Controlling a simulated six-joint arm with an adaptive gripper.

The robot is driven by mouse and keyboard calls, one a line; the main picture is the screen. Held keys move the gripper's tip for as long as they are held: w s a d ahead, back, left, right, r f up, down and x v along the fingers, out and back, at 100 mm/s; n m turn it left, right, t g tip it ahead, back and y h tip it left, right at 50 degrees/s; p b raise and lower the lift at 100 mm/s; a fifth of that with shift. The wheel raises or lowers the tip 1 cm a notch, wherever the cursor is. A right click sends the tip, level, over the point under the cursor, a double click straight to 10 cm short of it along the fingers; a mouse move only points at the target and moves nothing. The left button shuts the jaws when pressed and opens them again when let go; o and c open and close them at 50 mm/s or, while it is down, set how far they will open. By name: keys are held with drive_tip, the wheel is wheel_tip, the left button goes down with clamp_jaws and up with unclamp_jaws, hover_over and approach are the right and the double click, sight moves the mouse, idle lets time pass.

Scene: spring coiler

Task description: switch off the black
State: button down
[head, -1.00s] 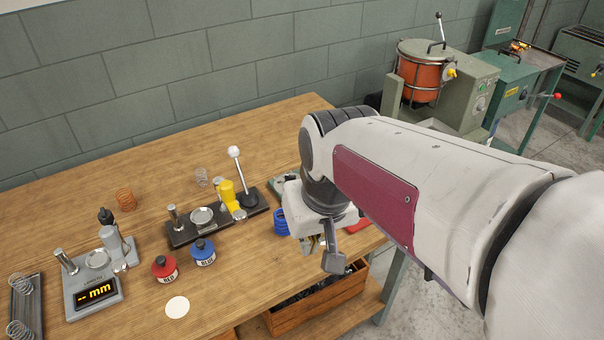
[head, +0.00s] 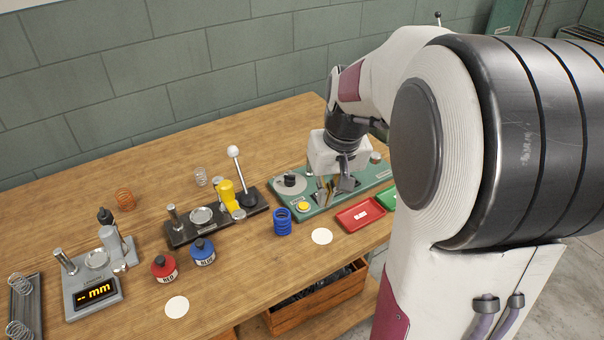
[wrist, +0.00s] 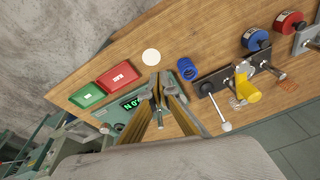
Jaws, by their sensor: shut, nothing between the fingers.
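The green device (head: 345,205) stands at the right of the bench. It carries a round black knob (head: 290,181) on a grey disc and a yellow button (head: 304,206). Its lit display (wrist: 132,102) shows in the wrist view, partly covered. My gripper (head: 328,193) is shut and empty, low over the green device, just right of the knob and button. Whether it touches the device I cannot tell. In the wrist view my gripper (wrist: 158,90) hides part of the device, including the knob. A black-based lever fixture (head: 215,225) with a white ball handle (head: 233,152) stands to the left.
A blue spring (head: 282,222) stands in front of the device. Red (head: 360,216) and green (wrist: 87,96) trays lie beside it. The bench front middle is mostly clear.

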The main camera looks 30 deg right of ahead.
drive_tip(key=w+d+n+t, duration=0.1)
drive_tip(key=w+d+n, duration=0.2)
drive_tip(key=w+d, duration=0.5)
drive_tip(key=shift+w+d+t, duration=0.2)
drive_tip(key=shift+w+t, duration=0.1)
drive_tip(key=shift+w, duration=0.7)
drive_tip(key=shift+r+n, duration=0.1)
drive_tip(key=shift+n, duration=0.2)
drive_tip(key=shift+f, duration=0.2)
drive_tip(key=shift+s+x, duration=0.15)
drive_tip(key=shift+x, duration=2.1)
drive_tip(key=shift+s+x, duration=0.15)
drive_tip(key=shift+x, duration=2.15)
drive_tip(key=shift+s+x, duration=0.15)
drive_tip(key=shift+x, duration=2.1)
drive_tip(key=shift+f, duration=0.2)
